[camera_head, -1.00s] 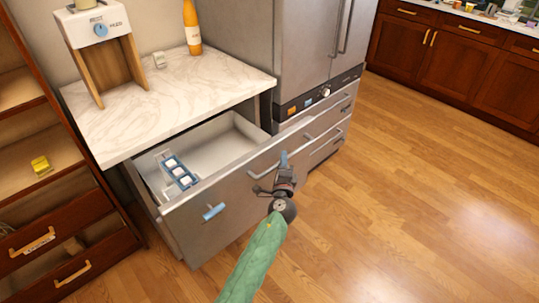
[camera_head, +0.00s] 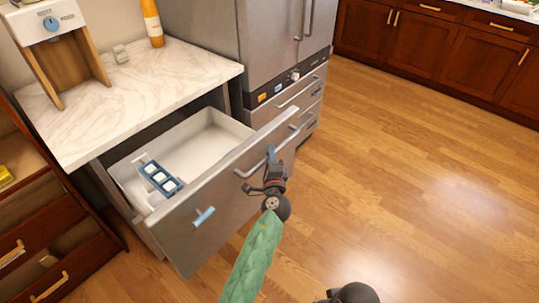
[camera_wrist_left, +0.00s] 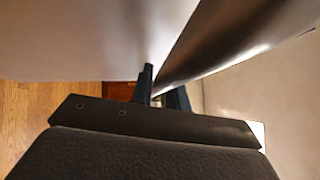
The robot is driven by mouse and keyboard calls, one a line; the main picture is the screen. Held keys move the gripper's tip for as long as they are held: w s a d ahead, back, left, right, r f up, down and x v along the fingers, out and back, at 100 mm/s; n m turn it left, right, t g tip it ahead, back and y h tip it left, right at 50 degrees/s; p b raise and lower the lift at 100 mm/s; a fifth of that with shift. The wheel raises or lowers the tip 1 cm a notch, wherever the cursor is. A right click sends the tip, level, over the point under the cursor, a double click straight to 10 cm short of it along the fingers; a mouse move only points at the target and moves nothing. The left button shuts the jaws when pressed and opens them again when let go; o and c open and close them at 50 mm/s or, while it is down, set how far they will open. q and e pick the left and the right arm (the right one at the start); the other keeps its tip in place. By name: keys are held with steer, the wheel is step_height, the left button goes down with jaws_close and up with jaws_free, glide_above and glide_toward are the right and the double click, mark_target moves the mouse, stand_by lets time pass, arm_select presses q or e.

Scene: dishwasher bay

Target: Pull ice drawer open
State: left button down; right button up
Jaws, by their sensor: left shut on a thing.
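The ice drawer is a wide grey metal drawer under the marble counter and stands open, with its pale inside showing. Its front (camera_head: 225,205) carries a metal bar handle (camera_head: 243,174) and a small light-blue grip (camera_head: 204,216). A blue tray with white cubes (camera_head: 160,177) sits inside, at the left. My left gripper (camera_head: 271,157) is at the bar handle and shut on it. In the left wrist view the dark fingers (camera_wrist_left: 150,85) meet a metal bar (camera_wrist_left: 215,40); the exact contact is partly hidden.
The marble counter (camera_head: 130,100) bears a dispenser (camera_head: 48,22) and an orange bottle (camera_head: 152,22). A steel fridge with lower drawers (camera_head: 290,105) stands right beside the open drawer. A wooden shelf unit (camera_head: 50,245) is at left. The wooden floor (camera_head: 410,180) is clear at right.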

arm_select(q)
steer(key=c, duration=1.4)
jaws_free()
steer(key=shift+o, duration=0.2)
